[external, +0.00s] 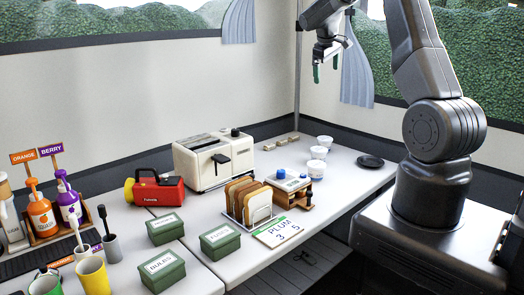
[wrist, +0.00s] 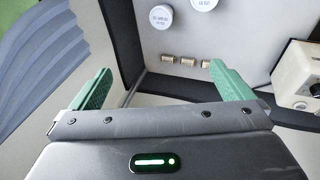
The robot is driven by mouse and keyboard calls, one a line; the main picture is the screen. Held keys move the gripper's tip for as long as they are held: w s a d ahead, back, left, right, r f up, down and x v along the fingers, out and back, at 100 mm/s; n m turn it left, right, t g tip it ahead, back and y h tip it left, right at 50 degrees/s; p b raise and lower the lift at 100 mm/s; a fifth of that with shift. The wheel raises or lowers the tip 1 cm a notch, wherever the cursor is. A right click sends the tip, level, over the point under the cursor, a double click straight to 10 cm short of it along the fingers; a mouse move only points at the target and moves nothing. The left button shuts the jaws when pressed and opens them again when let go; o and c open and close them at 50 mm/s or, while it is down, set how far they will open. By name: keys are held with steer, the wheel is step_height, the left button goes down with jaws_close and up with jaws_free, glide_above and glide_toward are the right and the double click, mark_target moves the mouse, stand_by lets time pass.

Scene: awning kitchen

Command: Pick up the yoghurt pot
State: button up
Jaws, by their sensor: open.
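Three small white pots stand in a row on the counter right of the toaster: a far one (external: 325,141), a middle one (external: 318,152) and a near one (external: 316,168). Two round white lids show at the top of the wrist view, one whole (wrist: 160,18) and one cut by the edge (wrist: 204,3). Their print is too small to read, so I cannot tell which is the yoghurt pot. My gripper (external: 326,70) is open and empty, high above the counter's far end. Its green fingers show spread apart in the wrist view (wrist: 160,78).
A cream toaster (external: 214,160), a toast rack (external: 247,203) and a small caddy with blue-topped items (external: 288,185) stand left of the pots. Several small brown blocks (external: 283,141) lie by the back wall. A black dish (external: 370,161) lies to the right. A curtain (external: 357,65) hangs behind my gripper.

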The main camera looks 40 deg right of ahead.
steer(key=c, duration=0.4)
steer(key=m+g+y+b, duration=0.2)
steer(key=m+y+b, duration=0.3)
steer(key=b, duration=0.8)
glide_toward(316, 163)
steer(key=shift+m+h, duration=0.5)
steer(key=f, duration=0.8)
steer(key=a+f, duration=0.1)
steer(key=f, duration=0.3)
steer(key=shift+w+f+p, duration=0.1)
steer(key=shift+f+p, duration=0.1)
steer(key=shift+p, duration=0.15)
